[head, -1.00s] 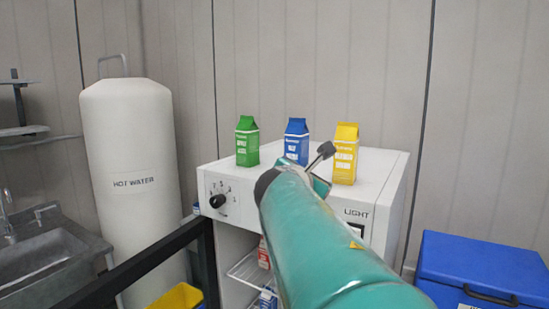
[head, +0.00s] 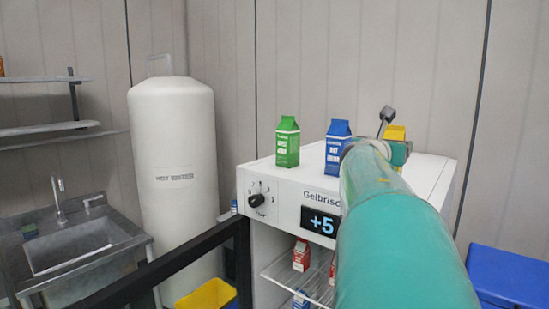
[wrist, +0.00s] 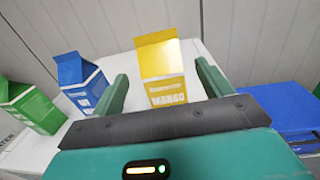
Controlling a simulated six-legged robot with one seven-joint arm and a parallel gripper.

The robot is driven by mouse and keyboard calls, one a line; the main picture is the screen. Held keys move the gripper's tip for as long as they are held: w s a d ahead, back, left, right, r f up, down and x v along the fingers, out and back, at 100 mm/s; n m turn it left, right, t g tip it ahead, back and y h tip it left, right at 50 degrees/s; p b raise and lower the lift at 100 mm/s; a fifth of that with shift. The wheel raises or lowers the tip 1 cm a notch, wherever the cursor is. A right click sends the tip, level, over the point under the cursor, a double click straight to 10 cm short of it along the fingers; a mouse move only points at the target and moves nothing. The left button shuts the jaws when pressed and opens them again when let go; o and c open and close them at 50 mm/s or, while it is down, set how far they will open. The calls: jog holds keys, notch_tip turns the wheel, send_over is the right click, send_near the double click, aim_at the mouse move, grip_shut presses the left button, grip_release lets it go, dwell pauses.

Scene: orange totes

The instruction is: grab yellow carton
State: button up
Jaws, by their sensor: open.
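The yellow carton (wrist: 160,72) stands upright on the white fridge top (head: 432,170). In the wrist view it is between the two fingers of my gripper (wrist: 165,90), which are open with a gap on each side. In the head view only the top of the yellow carton (head: 395,133) shows; my teal arm and gripper hide the rest.
A blue carton (head: 337,147) and a green carton (head: 288,142) stand left of the yellow one; the blue one (wrist: 78,80) is close to my left finger. A blue box (head: 512,275) is at right. A black bar (head: 165,262) crosses the lower left.

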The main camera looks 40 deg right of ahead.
jog(key=x, duration=0.5)
jog(key=shift+d, duration=0.1)
grip_shut()
jog(key=shift+r, duration=0.15)
